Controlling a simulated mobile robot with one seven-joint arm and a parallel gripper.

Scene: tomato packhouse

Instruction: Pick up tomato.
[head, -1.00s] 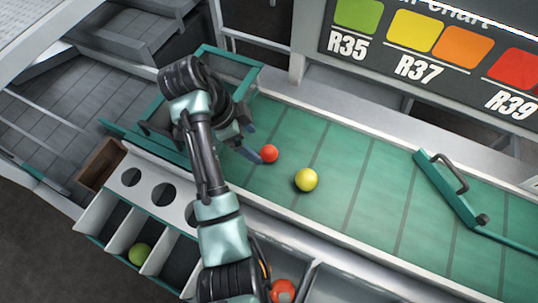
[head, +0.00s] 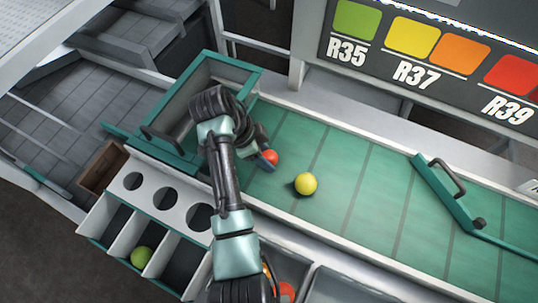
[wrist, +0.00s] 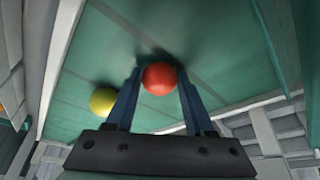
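A red tomato (head: 270,157) lies on the green belt. In the wrist view the red tomato (wrist: 160,78) sits between the tips of my two blue fingers. My gripper (wrist: 159,82) is open around it, with narrow gaps at the sides. In the head view my gripper (head: 265,152) is low over the belt and partly overlaps the tomato. A yellow tomato (head: 306,183) lies on the belt to the right, outside my fingers; it also shows in the wrist view (wrist: 103,101).
A sorting rack (head: 148,210) with round holes and compartments stands at the lower left; a green tomato (head: 141,257) is in one compartment. A teal bar (head: 447,192) crosses the belt at right. A colour chart (head: 440,60) stands behind. Belt between yellow tomato and bar is clear.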

